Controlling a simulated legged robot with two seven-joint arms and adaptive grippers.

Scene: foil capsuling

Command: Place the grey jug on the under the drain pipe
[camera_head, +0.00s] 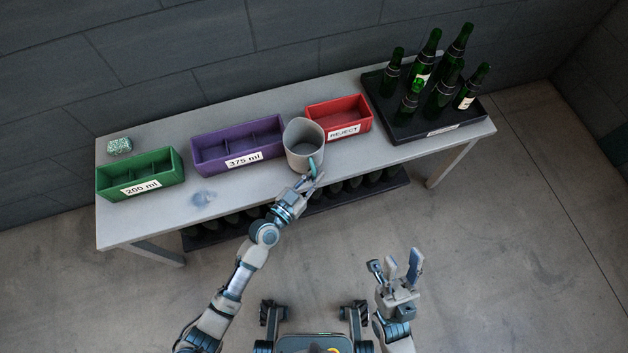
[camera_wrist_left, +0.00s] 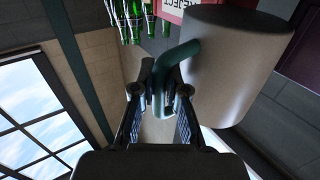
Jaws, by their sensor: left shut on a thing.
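The grey jug (camera_head: 303,143) is upright at the front of the table, between the purple and red boxes, with its teal handle toward me. My left gripper (camera_head: 308,181) is shut on that handle. In the left wrist view the jug (camera_wrist_left: 235,70) fills the upper right, and its handle (camera_wrist_left: 172,66) runs down between the fingers of my left gripper (camera_wrist_left: 160,92). I cannot tell whether the jug touches the table. My right gripper (camera_head: 397,268) is open and empty over the floor, in front of the table. No drain pipe shows.
The table (camera_head: 430,148) bears a green box (camera_head: 160,170), a purple box (camera_head: 215,150), a red box (camera_head: 350,112) and a small patterned block (camera_head: 119,146). A black tray (camera_head: 465,120) with several green bottles stands at the right end. A dark rack (camera_head: 370,192) sits below.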

